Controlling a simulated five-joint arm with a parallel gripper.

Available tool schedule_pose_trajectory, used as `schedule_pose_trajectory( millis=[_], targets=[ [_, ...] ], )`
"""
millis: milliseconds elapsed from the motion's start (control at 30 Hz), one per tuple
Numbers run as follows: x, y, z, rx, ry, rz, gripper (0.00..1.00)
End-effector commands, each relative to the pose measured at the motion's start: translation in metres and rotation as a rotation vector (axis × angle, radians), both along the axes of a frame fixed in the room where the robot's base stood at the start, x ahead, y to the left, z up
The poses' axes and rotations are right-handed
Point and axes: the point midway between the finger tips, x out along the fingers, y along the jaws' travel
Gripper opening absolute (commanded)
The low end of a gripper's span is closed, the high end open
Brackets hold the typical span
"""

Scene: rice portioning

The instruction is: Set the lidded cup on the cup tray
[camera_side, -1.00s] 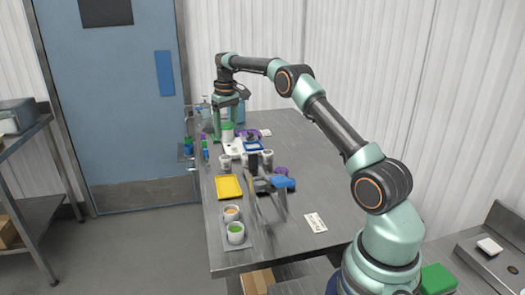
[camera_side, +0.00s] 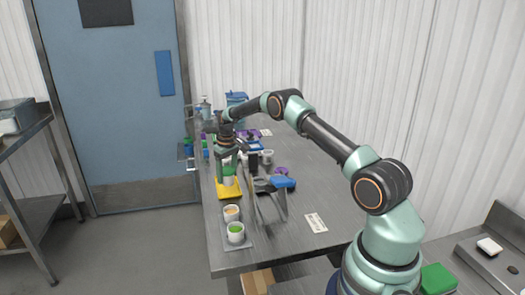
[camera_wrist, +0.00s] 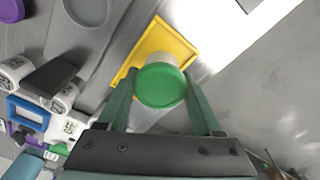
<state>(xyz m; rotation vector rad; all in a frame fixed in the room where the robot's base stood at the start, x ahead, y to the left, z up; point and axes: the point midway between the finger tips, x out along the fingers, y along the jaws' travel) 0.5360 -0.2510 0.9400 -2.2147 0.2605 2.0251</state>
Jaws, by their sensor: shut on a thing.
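My gripper (camera_side: 228,167) is shut on a white cup with a green lid (camera_wrist: 160,86). The lidded cup is upright between the two green fingers in the wrist view, and small and partly covered by my gripper in the side view (camera_side: 228,179). The cup is over the yellow tray (camera_side: 229,194), which also shows behind the cup in the wrist view (camera_wrist: 180,40). I cannot tell whether the cup's base touches this tray. The tray's near part shows bare in the side view.
Two open cups, one with orange contents (camera_side: 231,213) and one with green (camera_side: 236,231), stand on a grey mat nearer the table's front. A dark stand (camera_side: 265,185) and a blue item (camera_side: 283,182) are right of the tray. Several small containers crowd the area behind.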

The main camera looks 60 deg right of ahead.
Motion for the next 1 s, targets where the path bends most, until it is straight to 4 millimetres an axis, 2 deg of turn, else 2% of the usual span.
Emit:
schedule_pose_trajectory(
  millis=[100,200,633,667,700,733,1000],
  targets=[
    [-0.001,0.0,-0.02,0.002,0.003,0.0,0.02],
    [0.0,0.0,-0.029,0.0,0.002,0.0,0.02],
    [0.0,0.0,-0.034,0.0,0.001,0.0,0.02],
    [0.0,0.0,-0.034,0.0,0.001,0.0,0.74],
    [0.0,0.0,-0.034,0.0,0.001,0.0,0.9],
    [0.0,0.0,-0.034,0.0,0.001,0.0,0.97],
    [0.0,0.0,-0.034,0.0,0.001,0.0,0.97]
  ],
)
